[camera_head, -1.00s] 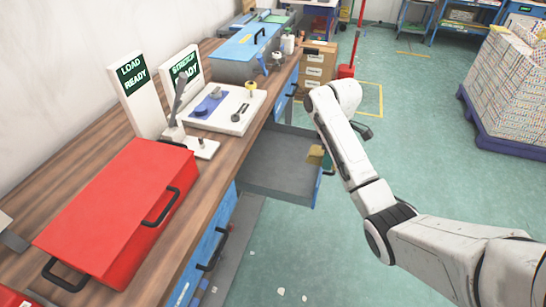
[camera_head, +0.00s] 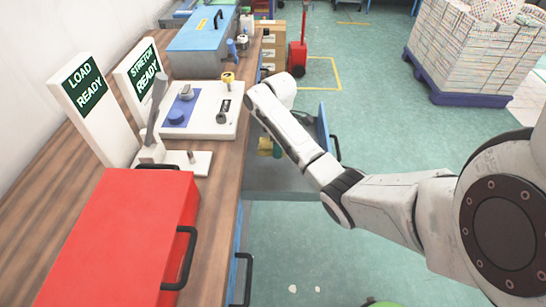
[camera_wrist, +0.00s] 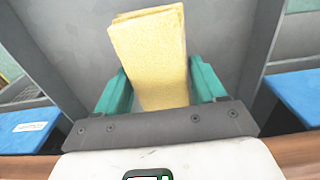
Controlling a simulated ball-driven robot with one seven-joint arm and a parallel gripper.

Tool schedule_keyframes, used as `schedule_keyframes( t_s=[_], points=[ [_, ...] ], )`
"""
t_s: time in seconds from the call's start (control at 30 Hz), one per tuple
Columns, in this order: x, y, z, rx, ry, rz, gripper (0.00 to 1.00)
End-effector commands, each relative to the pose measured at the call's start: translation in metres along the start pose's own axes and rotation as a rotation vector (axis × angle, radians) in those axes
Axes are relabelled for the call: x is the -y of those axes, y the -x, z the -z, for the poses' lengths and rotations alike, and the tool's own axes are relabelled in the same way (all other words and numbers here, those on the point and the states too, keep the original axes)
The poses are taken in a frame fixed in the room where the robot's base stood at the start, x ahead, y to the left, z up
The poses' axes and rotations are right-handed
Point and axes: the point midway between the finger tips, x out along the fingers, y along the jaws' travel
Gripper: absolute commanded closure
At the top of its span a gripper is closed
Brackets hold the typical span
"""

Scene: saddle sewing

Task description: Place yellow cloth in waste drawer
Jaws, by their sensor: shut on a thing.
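The yellow cloth (camera_wrist: 150,55) is a folded block held between the teal fingers of my gripper (camera_wrist: 160,90) in the wrist view. My gripper is shut on it. In the head view, the cloth (camera_head: 265,146) shows as a small yellow patch beside my wrist, partly hidden by my arm. The waste drawer (camera_head: 262,180) is grey inside and stands pulled out from the bench, with a blue front and dark handle. The cloth is over the open drawer; its exact height above the floor of the drawer is hard to tell. Grey drawer surfaces (camera_wrist: 225,35) lie behind the cloth in the wrist view.
A wooden bench (camera_head: 60,190) runs along the left with a red case (camera_head: 130,235), a white fixture board (camera_head: 215,118) and a blue box (camera_head: 203,48). A pallet of stacked goods (camera_head: 470,50) stands back right. The green floor right of the drawer is mostly clear.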

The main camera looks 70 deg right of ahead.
Motion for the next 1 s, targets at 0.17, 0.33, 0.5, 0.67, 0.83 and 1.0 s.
schedule_keyframes(
  t_s=[0.17,0.33,0.5,0.67,0.83,1.0],
  points=[
    [0.0,-0.026,0.0,0.001,0.001,0.001,0.59],
    [0.0,-0.041,0.0,0.001,0.0,0.001,0.59],
    [0.0,-0.064,-0.001,0.002,0.0,0.0,0.59],
    [0.0,-0.069,0.0,0.001,0.0,-0.001,0.59],
    [0.0,-0.069,0.0,0.0,0.0,-0.001,0.59],
    [0.0,-0.072,0.0,0.0,0.001,-0.002,0.28]
  ],
)
